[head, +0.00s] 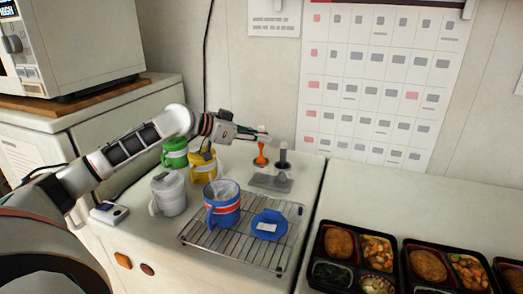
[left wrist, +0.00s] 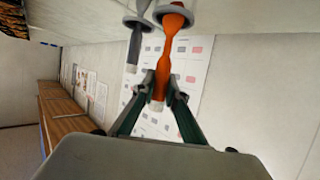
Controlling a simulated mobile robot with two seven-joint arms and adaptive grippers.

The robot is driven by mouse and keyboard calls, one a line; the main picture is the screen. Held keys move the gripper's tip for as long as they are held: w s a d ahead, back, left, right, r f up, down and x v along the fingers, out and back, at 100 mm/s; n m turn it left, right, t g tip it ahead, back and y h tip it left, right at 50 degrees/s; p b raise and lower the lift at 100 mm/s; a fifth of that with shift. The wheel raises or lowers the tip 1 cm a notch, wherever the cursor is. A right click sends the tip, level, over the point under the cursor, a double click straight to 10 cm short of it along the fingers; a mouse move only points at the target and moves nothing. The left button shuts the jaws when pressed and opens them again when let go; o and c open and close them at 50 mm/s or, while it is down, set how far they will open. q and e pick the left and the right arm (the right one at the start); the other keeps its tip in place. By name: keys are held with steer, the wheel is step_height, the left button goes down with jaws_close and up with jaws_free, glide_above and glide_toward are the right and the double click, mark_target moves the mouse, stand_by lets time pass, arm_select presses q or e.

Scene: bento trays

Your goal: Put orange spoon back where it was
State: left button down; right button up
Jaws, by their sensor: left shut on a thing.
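The orange spoon (head: 261,154) hangs about upright, wide end down, at the back of the white counter. My left gripper (head: 263,135) is shut on the upper end of its handle. The left wrist view shows the orange spoon (left wrist: 171,45) between the two fingertips (left wrist: 160,88). A dark grey spoon (head: 283,157) stands just right of it, also seen in the left wrist view (left wrist: 135,48). A grey holder (head: 270,182) lies just in front of both. I cannot tell whether the orange spoon touches the holder or counter. My right gripper is not in view.
A yellow mug (head: 204,171), a green mug (head: 174,158) and a white mug (head: 169,195) stand to the left. Bento trays (head: 340,282) lie at the right.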

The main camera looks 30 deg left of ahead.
mark_target(261, 148)
arm_select(q)
steer(key=shift+f+b, duration=0.3)
steer(key=shift+f, duration=1.85)
steer(key=c, duration=2)
jaws_free()
steer(key=shift+c, duration=0.2)
steer(key=shift+r, duration=0.15)
steer(key=v, duration=0.7)
steer(key=shift+s, duration=0.2)
steer(key=shift+a+r, duration=0.15)
steer(key=shift+r, duration=0.05)
